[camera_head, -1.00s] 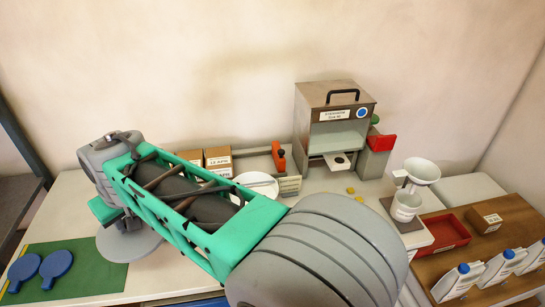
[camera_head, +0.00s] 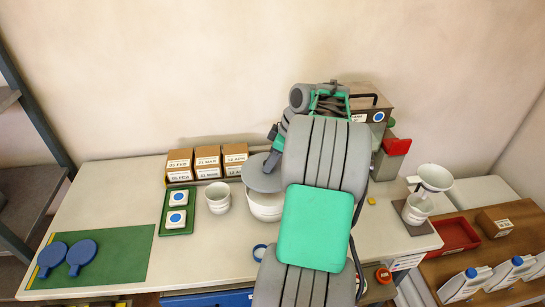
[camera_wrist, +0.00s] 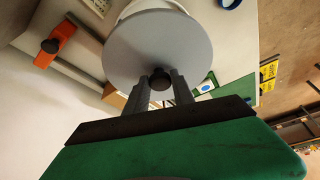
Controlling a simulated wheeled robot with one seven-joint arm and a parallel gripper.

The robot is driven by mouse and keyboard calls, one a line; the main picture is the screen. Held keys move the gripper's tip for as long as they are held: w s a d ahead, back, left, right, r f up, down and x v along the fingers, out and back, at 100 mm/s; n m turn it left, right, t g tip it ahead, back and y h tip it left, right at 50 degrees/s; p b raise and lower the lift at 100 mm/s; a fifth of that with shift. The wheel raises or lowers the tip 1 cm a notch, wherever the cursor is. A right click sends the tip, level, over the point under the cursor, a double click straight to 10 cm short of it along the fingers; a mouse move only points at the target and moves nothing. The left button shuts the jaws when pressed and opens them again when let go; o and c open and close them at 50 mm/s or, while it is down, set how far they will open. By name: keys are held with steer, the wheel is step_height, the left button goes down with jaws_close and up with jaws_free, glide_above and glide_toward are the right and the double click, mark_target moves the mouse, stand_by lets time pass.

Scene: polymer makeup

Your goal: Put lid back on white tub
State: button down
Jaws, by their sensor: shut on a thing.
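The grey round lid (camera_head: 260,176) is above the white tub (camera_head: 266,208) in the head view and hides the back of its mouth. It looks tilted and a little off-centre toward the back. Whether it touches the rim I cannot tell. In the wrist view the lid (camera_wrist: 150,38) fills the upper middle, with a bit of the white tub (camera_wrist: 150,5) showing past its edge. My gripper (camera_wrist: 160,84) is shut on the lid's dark knob. In the head view my arm hides the tub's right side.
A white cup (camera_head: 218,199) and a green tray (camera_head: 177,212) with two white boxes stand left of the tub. Labelled brown boxes (camera_head: 207,160) line the back. The grey machine (camera_head: 372,100) stands behind my arm.

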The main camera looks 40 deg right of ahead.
mark_target(275, 170)
steer(key=shift+f+b, duration=2.7)
steer(key=shift+f, duration=0.55)
steer(key=shift+s+d+f, duration=0.1)
steer(key=shift+d+f, duration=0.05)
steer(key=c, duration=0.5)
jaws_free()
steer(key=shift+r+p, duration=2.7)
steer(key=shift+r, duration=0.85)
steer(key=shift+c, duration=0.3)
